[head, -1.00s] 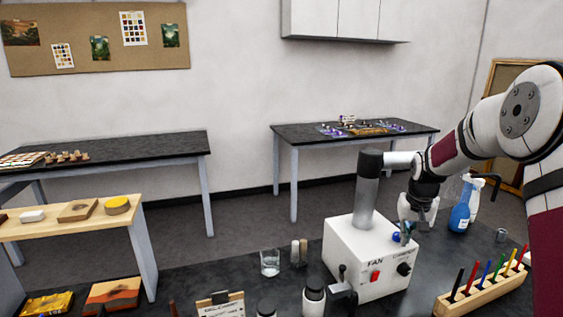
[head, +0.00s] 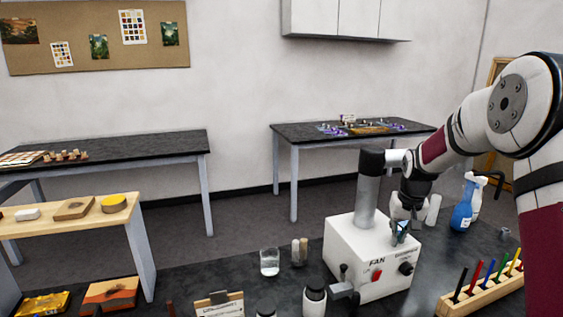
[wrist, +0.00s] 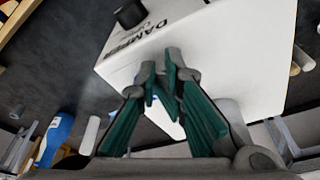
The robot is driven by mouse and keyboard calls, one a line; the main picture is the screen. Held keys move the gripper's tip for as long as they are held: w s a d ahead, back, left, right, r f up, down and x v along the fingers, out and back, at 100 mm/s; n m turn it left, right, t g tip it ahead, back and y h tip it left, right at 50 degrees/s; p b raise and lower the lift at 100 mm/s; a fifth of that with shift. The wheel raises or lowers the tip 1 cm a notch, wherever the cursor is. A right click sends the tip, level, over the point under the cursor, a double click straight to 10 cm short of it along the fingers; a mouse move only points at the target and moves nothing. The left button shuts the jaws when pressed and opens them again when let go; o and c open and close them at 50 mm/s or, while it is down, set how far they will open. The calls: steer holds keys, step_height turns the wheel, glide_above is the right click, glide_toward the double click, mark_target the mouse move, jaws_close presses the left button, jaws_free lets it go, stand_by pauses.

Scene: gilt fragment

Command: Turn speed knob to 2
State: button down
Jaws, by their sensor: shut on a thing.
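The white fan box (head: 372,258) stands on the dark bench, with a FAN label, a red switch (head: 377,275) and a black knob (head: 405,268) on its front. In the wrist view this black knob (wrist: 130,13) sits beside the word DAMPER. My gripper (head: 400,232) reaches down to the upper right of the box front. In the wrist view its teal fingers (wrist: 165,68) come together just by the DAMPER lettering. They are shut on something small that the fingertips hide. I cannot make out a speed label or any pointer setting.
A dark-topped grey pipe (head: 368,195) rises from the box. A blue spray bottle (head: 463,212) stands right of it. A wooden rack of coloured pens (head: 485,290) is at front right.

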stand_by(0.3)
steer(key=shift+s, duration=0.2)
steer(key=shift+s+a+r+p, duration=0.1)
steer(key=shift+s+p, duration=0.05)
steer(key=shift+p, duration=0.15)
steer(key=shift+r, duration=3.05)
steer(key=d+f, duration=0.1)
steer(key=f, duration=0.2)
steer(key=d+f, duration=0.1)
steer(key=f, duration=0.1)
steer(key=shift+d+f, duration=0.2)
steer(key=shift+d, duration=0.15)
steer(key=shift+f+b, duration=0.3)
steer(key=shift+f, duration=0.05)
